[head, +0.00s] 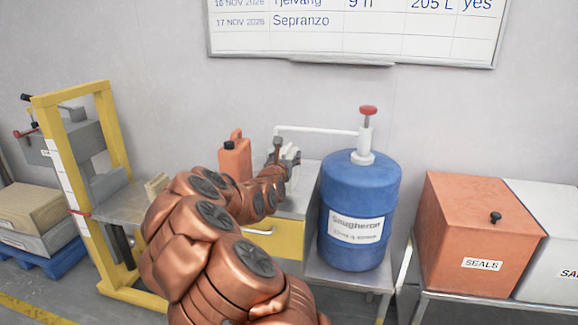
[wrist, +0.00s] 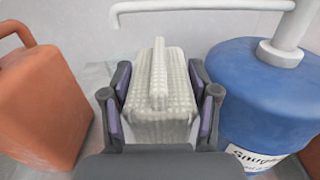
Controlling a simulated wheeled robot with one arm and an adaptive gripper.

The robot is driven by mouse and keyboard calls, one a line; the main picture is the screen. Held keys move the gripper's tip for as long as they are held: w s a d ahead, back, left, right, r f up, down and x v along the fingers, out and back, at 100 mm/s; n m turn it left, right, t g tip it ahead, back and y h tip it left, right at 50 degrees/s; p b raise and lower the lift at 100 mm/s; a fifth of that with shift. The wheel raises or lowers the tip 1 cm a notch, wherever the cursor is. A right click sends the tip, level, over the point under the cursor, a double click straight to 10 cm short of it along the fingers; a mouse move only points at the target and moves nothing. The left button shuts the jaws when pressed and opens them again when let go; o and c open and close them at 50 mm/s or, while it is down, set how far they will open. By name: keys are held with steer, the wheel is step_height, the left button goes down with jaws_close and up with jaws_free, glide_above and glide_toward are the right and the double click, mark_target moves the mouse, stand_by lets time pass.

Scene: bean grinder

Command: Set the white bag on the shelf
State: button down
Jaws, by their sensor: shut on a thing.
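My gripper (wrist: 162,100) is shut on a pale, white woven-looking bag (wrist: 158,75) with a raised ridge along its top; one finger presses on each side. In the head view my gripper (head: 284,158) is small and partly hidden by my arm, and only a bit of the bag (head: 291,153) shows. The bag is over the grey top of a yellow-fronted cabinet (head: 308,178). Its underside is hidden, so I cannot tell whether it touches that top. No surface is clearly marked as the shelf.
An orange jerrycan (wrist: 42,105) is close left of the bag. A blue drum (wrist: 255,100) with a white pump is close right, its spout pipe (wrist: 200,5) behind and above. An orange SEALS box (head: 475,235) stands further right. A yellow-framed press (head: 75,150) is at left.

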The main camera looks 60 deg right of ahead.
steer(key=shift+s+d, duration=0.15)
steer(key=shift+d, duration=0.2)
steer(key=shift+f, duration=1.75)
steer(key=shift+c, duration=1)
jaws_free()
steer(key=shift+f, duration=0.15)
steer(key=shift+a, duration=0.2)
steer(key=b+v, duration=0.1)
steer(key=v, duration=1)
steer(key=shift+s+a+b, duration=0.2)
steer(key=shift+a+b, duration=0.1)
steer(key=shift+b, duration=0.05)
